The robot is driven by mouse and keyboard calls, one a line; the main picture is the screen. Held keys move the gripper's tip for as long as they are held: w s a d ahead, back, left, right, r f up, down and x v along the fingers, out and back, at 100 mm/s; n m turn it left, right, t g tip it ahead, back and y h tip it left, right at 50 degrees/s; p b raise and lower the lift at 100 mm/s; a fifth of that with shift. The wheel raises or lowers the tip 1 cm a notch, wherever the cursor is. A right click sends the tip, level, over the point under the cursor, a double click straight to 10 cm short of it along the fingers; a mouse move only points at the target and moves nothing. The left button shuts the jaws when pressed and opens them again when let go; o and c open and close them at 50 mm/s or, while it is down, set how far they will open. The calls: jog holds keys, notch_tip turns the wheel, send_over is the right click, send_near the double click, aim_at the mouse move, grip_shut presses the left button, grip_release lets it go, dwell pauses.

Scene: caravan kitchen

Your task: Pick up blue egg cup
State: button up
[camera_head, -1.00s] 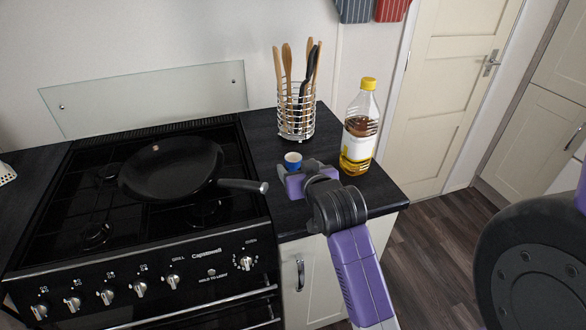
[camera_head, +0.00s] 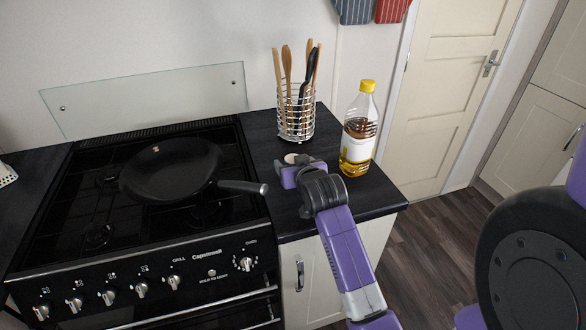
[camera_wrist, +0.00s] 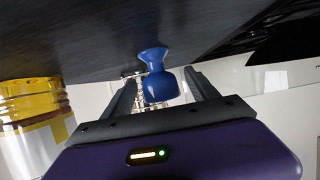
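The blue egg cup (camera_wrist: 158,76) shows in the wrist view between my two fingers, with a small gap on each side. It stands on the dark worktop, which is at the top of this inverted picture. My gripper (camera_head: 291,164) is low over the worktop around the cup. The wrist view shows my gripper (camera_wrist: 162,78) open, one finger on either side of the cup; contact is not visible.
An oil bottle (camera_head: 359,135) with a yellow cap stands close on the right. A wire utensil holder (camera_head: 296,124) with several utensils stands behind the cup. A frying pan (camera_head: 170,168) sits on the hob to the left, its handle pointing towards my gripper.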

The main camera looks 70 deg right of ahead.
grip_shut()
